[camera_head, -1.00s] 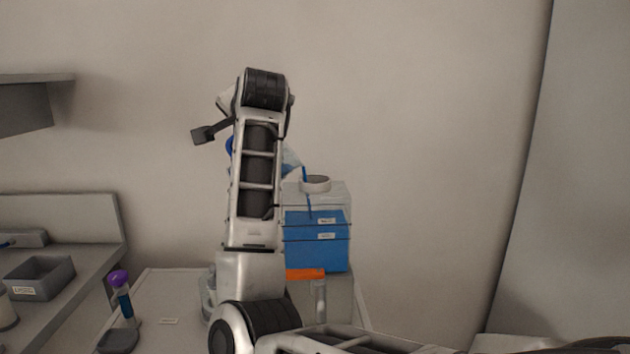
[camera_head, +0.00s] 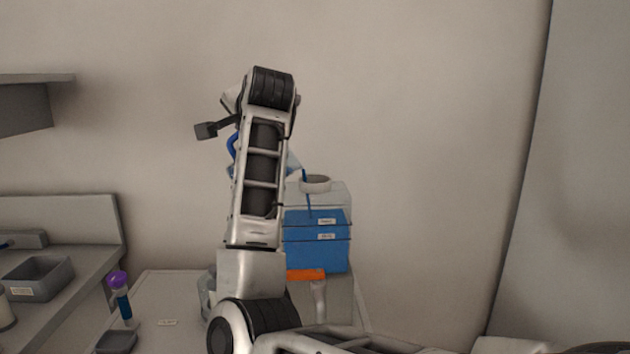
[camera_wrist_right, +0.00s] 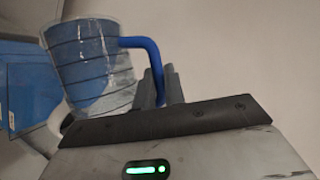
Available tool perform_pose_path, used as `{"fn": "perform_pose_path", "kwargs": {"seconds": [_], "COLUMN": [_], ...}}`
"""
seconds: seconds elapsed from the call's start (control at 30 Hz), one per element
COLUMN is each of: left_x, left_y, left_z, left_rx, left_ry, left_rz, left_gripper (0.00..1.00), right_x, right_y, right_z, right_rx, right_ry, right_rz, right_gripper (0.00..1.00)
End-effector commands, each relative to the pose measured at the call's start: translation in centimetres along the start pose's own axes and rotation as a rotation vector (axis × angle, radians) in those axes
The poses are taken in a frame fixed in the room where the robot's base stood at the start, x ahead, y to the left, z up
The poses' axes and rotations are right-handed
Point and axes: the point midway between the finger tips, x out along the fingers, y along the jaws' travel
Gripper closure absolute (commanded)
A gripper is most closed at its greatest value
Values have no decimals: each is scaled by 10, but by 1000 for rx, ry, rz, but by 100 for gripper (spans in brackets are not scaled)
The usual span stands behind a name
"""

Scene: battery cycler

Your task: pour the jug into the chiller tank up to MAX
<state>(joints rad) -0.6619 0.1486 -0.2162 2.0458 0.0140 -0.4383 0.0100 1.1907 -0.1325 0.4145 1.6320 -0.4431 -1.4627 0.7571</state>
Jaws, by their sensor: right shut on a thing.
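The chiller tank (camera_head: 341,198) is a clear box part-filled with blue liquid, with a white round filler neck (camera_head: 316,184) on top. Two small labels sit on its front; their print is too small to read. The blue surface is near the upper label. A thin blue stream (camera_head: 308,195) runs down at the neck. The jug (camera_head: 293,163) is mostly hidden behind my right arm. In the right wrist view the jug (camera_wrist_right: 92,55) is clear, tilted, and holds blue liquid. My right gripper (camera_wrist_right: 160,84) is shut on its blue handle (camera_wrist_right: 143,43). My left gripper is out of view.
An orange bar (camera_head: 306,275) is below the tank's blue part. A shelf (camera_head: 30,78) juts from the wall at upper left. The wall side right of the tank is clear.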

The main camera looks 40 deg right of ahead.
Motion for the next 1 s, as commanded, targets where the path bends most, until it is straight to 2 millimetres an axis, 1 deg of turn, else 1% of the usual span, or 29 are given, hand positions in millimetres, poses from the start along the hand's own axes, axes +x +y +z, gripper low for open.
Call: {"fn": "perform_pose_path", "kwargs": {"seconds": [1.0], "left_x": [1], "left_y": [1], "left_z": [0], "left_rx": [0], "left_ry": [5], "left_rz": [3], "left_gripper": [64], "right_x": [-4], "right_y": [-2], "right_z": [-8], "right_rx": [56], "right_ry": [-9], "right_rz": [-26], "right_gripper": [100]}}
